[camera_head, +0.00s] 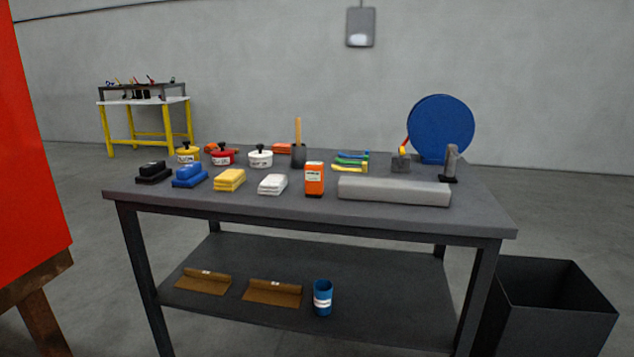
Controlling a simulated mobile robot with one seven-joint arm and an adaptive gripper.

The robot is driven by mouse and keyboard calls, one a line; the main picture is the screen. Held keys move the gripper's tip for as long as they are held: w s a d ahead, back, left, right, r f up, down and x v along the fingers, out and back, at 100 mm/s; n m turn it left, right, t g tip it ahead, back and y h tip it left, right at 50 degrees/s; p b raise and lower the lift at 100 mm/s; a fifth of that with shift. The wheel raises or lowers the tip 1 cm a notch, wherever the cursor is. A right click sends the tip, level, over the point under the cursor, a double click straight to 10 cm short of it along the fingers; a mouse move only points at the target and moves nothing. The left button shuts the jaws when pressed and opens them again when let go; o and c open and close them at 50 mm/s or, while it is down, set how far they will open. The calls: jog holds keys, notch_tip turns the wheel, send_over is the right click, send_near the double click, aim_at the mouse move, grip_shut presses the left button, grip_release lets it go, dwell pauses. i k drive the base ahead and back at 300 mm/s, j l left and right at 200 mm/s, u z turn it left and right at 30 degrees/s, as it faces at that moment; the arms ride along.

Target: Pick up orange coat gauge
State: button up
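The orange coat gauge (314,180) appears to be the small upright orange box with a pale label near its top. It stands near the front edge of the grey workbench (300,207), right of the folded white cloths (272,184) and left of a long grey block (394,191). Its front face is unobstructed. My gripper does not show in the head view.
Behind the gauge stand a dark cup with a wooden handle (298,150) and a white lidded pot (260,157). A blue disc (440,129) stands at the back right. A dark bin (552,305) is right of the bench. An orange-red panel (35,150) fills the left edge.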

aim_at(314, 170)
jog(key=i+j, duration=0.3)
jog(key=j, duration=0.15)
jog(key=i+j, duration=0.3)
jog(key=j, duration=0.15)
jog(key=i+j, duration=0.65)
jog(key=j, duration=0.3)
jog(key=u, duration=0.05)
